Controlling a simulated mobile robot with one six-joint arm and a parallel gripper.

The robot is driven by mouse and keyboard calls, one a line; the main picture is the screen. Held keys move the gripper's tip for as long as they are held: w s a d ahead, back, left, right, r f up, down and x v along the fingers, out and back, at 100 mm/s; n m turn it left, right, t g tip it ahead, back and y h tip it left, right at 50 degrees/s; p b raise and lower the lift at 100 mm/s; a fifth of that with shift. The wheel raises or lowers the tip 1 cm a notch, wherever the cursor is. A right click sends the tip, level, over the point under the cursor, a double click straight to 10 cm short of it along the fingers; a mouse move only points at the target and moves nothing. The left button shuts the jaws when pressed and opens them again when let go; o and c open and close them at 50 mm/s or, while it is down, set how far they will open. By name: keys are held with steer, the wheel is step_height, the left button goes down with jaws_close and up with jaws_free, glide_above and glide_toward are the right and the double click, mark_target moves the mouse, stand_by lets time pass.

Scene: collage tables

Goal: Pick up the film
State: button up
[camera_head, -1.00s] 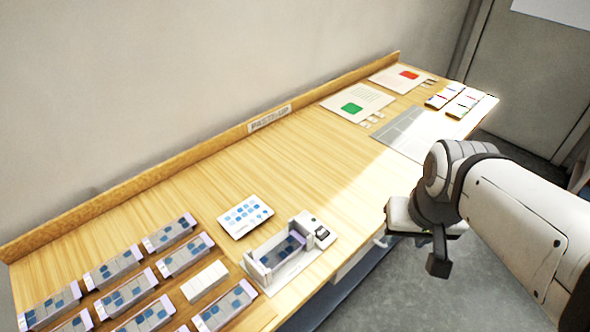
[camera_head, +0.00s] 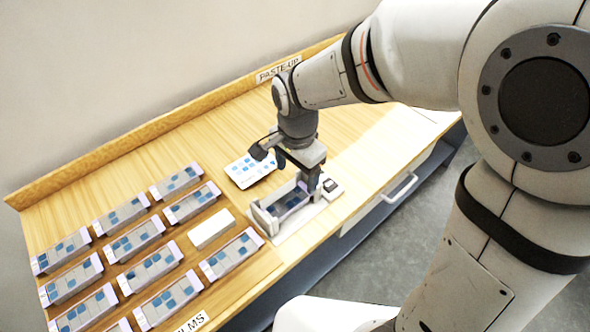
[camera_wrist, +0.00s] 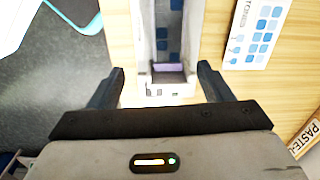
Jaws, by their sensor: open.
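A film (camera_head: 291,203), a dark strip with blue squares and a pale purple end, lies in a grey holder (camera_head: 263,219) near the table's front edge. In the wrist view the film (camera_wrist: 176,42) runs away from me between the holder's walls, its purple end nearest. My gripper (camera_head: 312,183) is above the holder's right end, pointing down. In the wrist view my gripper (camera_wrist: 160,73) is open, its fingers apart on either side of the film's near end and not visibly touching it. Several similar films (camera_head: 150,268) lie in rows at the left.
A white card with blue squares (camera_head: 240,172) lies behind the holder, and it shows at the upper right of the wrist view (camera_wrist: 250,30). A white block (camera_head: 211,229) lies left of the holder. A raised ledge (camera_head: 130,140) runs along the back.

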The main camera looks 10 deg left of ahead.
mark_target(287, 202)
steer(key=a+f, duration=0.2)
steer(key=shift+s+a+f+m, duration=0.2)
steer(key=shift+a+f+m, duration=0.05)
steer(key=shift+a+m, duration=0.15)
steer(key=f, duration=0.7)
steer(key=shift+w+d, duration=0.15)
steer(key=shift+d, duration=0.15)
steer(key=c, duration=1)
